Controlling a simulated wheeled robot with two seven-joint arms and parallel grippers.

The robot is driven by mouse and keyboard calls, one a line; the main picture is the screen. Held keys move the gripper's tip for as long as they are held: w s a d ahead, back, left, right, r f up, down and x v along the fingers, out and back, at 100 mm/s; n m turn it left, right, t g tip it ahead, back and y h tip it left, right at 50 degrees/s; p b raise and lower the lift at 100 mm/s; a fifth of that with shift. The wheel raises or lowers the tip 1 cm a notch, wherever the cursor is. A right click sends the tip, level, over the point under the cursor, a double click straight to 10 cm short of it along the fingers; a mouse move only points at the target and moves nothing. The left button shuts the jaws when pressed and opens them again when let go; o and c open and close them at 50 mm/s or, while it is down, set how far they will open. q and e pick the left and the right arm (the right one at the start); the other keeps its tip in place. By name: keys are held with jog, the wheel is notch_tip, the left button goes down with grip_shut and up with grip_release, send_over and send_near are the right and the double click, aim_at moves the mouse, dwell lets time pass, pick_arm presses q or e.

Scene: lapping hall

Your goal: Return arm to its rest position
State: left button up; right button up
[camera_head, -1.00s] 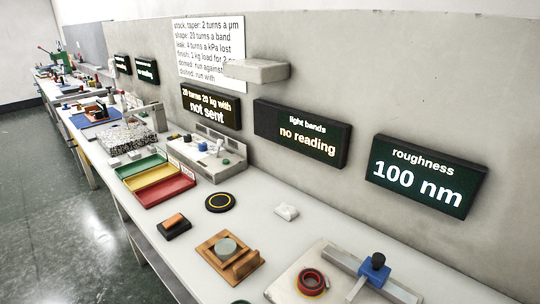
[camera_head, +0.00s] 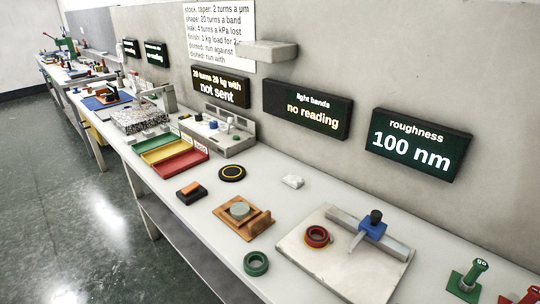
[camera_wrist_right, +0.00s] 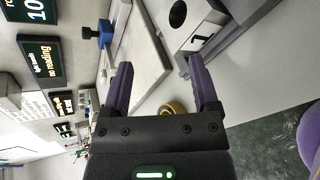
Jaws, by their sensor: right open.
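My right gripper (camera_wrist_right: 158,85) shows in the right wrist view with its two purple fingers spread apart. It is open, and nothing sits between the fingertips. Beyond the fingers lie a pale plate (camera_wrist_right: 143,55) on the bench and a grey block-shaped device (camera_wrist_right: 190,25) with a dark round opening. A yellow ring-shaped thing (camera_wrist_right: 172,108) lies on the bench between the fingers' lines, apart from them. Neither gripper shows in the head view, and my left gripper is in no view.
The long white bench (camera_head: 325,194) runs along the wall. A wall shelf (camera_head: 267,50) juts out above.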

jog(key=s+a+m+g+y, duration=0.1)
jog(key=m, duration=0.1)
jog(key=s+a+f+m+g+y, duration=0.1)
jog(key=s+m, duration=0.1)
jog(key=m, duration=0.1)
jog(key=s+a+f+m+g+y, duration=0.1)
jog(key=m, duration=0.1)
jog(key=shift+s+f+m+g, duration=0.1)
jog(key=shift+s+m+g, duration=0.25)
jog(key=shift+m+g, duration=0.05)
jog(key=s+a+m+g+y, duration=0.3)
jog(key=s+a+m+y, duration=0.2)
jog(key=a+m+y, duration=0.15)
jog(key=s+f+g, duration=0.1)
jog(key=s+f, duration=0.1)
jog(key=f, duration=0.7)
jog(key=s+f, duration=0.2)
jog(key=f, duration=0.7)
jog(key=s+d+f+g+h, duration=0.1)
jog(key=s+d+f, duration=0.1)
jog(key=s+f, duration=0.7)
jog(key=s+n, duration=0.1)
jog(key=s, duration=0.2)
jog(key=shift+s+d+f, duration=0.35)
